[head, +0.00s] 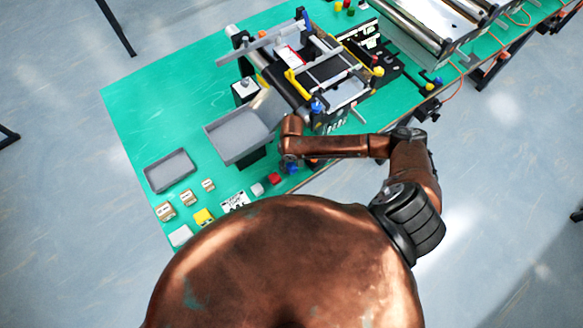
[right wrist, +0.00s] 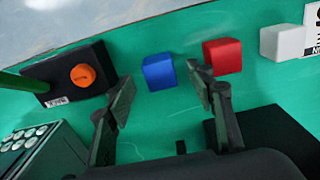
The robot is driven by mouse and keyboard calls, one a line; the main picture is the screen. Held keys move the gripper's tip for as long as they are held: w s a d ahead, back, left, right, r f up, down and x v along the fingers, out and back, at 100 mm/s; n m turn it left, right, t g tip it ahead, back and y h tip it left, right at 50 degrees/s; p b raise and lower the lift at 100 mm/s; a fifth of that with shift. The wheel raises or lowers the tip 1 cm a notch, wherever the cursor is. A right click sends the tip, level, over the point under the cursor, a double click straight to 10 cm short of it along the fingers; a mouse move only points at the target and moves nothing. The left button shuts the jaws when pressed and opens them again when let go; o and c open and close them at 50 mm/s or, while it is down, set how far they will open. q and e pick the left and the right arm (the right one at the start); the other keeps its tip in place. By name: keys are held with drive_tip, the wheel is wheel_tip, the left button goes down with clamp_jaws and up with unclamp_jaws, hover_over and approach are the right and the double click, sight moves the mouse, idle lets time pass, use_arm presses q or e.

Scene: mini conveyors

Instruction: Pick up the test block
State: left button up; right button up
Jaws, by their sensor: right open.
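Three small blocks lie on the green table, and the pictures do not show which is the test block. In the right wrist view a blue block (right wrist: 158,71) lies just beyond the gap between the fingertips. A red block (right wrist: 223,56) is right of it, just past the right fingertip, and a white block (right wrist: 283,43) is farther right. My right gripper (right wrist: 160,77) is open and empty. In the head view the blue block (head: 292,168), red block (head: 275,178) and white block (head: 257,190) lie near the table's front edge, beside my right wrist. My left gripper is not in view.
A black box with an orange button (right wrist: 82,76) stands left of the blue block. In the head view, grey trays (head: 240,135) and (head: 169,170) stand left of my arm. A mini conveyor (head: 325,70) stands behind it. The far left table is clear.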

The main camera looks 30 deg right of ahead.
sight(292, 166)
wheel_tip(292, 166, down, 3)
drive_tip(key=shift+w+f, duration=0.1)
drive_tip(key=shift+f, duration=0.1)
drive_tip(key=c, duration=1.2)
